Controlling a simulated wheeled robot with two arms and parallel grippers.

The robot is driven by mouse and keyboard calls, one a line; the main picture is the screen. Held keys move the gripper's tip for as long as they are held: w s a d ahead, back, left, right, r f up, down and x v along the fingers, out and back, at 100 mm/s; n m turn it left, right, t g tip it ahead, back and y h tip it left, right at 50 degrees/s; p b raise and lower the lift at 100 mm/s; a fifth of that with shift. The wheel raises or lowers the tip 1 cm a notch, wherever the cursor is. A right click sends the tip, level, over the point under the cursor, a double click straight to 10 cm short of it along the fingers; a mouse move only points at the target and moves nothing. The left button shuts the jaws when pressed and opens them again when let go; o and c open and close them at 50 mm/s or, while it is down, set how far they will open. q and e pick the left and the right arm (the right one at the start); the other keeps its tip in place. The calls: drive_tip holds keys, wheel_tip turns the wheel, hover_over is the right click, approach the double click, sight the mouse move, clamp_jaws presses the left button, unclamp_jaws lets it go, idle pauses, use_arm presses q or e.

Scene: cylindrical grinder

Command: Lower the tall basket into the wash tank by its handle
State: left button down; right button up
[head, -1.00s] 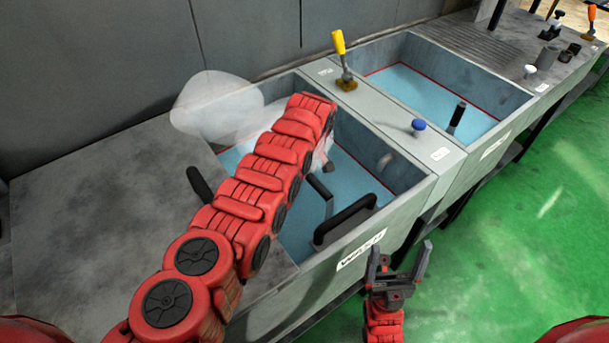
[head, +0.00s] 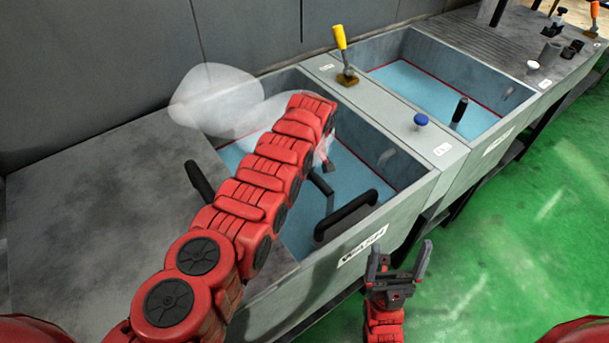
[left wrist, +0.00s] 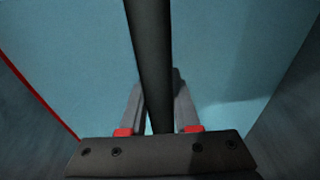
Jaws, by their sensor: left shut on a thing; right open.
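The wash tank (head: 405,205) is the nearer grey basin with a light blue inside. My left arm reaches over it, and its links hide much of the inside. In the left wrist view, my left gripper (left wrist: 158,120) is shut on a dark upright bar (left wrist: 150,55), which I take for the basket's handle, above a light blue surface. The basket's body cannot be made out. A dark angled piece (head: 321,184) shows beside my left arm inside the tank; I cannot tell what it belongs to. My right gripper (head: 399,258) is open and empty in front of the tank.
A black bar handle (head: 346,214) shows at the tank's front side, another (head: 199,181) to its left. A second blue-floored basin (head: 415,85) lies beyond a divider with a yellow-handled lever (head: 342,50) and blue knob (head: 420,120). A pale translucent cloud (head: 213,100) hangs at the back.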

use_arm(q)
drive_tip(key=shift+s+f, duration=0.2)
drive_tip(key=shift+f, duration=0.25)
drive_tip(key=c, duration=0.9)
unclamp_jaws()
drive_tip(key=shift+c, duration=0.2)
drive_tip(key=o, duration=0.4)
drive_tip(key=shift+w, duration=0.25)
drive_tip(key=shift+r, duration=0.15)
drive_tip(key=shift+r, duration=0.1)
